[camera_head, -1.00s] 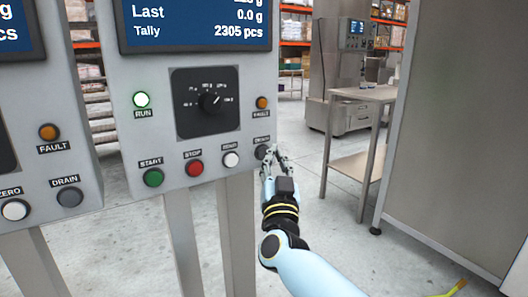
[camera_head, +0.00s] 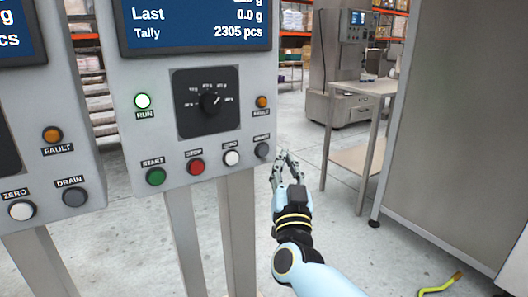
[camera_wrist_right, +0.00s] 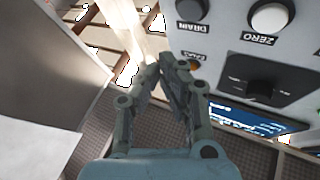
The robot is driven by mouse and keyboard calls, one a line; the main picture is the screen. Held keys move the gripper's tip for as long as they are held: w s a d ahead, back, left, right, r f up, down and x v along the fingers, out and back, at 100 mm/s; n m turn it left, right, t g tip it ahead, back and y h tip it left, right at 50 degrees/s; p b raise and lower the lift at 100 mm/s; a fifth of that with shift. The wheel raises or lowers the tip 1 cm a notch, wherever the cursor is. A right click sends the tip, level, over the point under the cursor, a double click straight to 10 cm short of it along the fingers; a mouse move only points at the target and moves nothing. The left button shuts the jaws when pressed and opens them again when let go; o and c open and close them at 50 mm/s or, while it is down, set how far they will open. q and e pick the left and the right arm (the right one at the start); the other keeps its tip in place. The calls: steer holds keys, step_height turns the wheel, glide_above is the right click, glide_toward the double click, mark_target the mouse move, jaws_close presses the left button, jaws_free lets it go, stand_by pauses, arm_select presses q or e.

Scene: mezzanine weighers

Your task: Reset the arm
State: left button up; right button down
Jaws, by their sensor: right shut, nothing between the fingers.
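My right gripper (camera_head: 287,158) is shut and empty, to the right of the lower right corner of the control panel (camera_head: 125,110) in the head view. It stands apart from the dark button (camera_head: 262,150) at the panel's right end. In the right wrist view the closed fingers (camera_wrist_right: 160,70) point up the picture, with a drain button (camera_wrist_right: 192,10) and a zero button (camera_wrist_right: 270,18) beyond them to the right. My left gripper does not show.
A second panel (camera_head: 25,120) stands at left. A steel table (camera_head: 362,88) and a large grey cabinet (camera_head: 455,130) stand at right.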

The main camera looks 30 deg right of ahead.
steer(key=s+a+f+n+g+y, duration=0.1)
steer(key=s+f+n+g+y, duration=0.2)
steer(key=s+f, duration=0.7)
steer(key=s+a+f+n+g+y, duration=0.1)
steer(key=s+f+n+g+y, duration=0.2)
steer(key=f, duration=1.2)
steer(key=s+a+f+n+g+y, duration=0.1)
steer(key=s+f+n+g+y, duration=0.15)
steer(key=s+f, duration=0.85)
steer(key=s+f+g, duration=0.5)
steer(key=s+f, duration=0.3)
steer(key=s, duration=0.6)
steer(key=s+d+f+g+y, duration=0.1)
steer(key=s+f+g, duration=0.5)
steer(key=s, duration=0.8)
step_height(320, 180, down, 2)
steer(key=shift+s+f, duration=0.15)
steer(key=shift+s, duration=0.2)
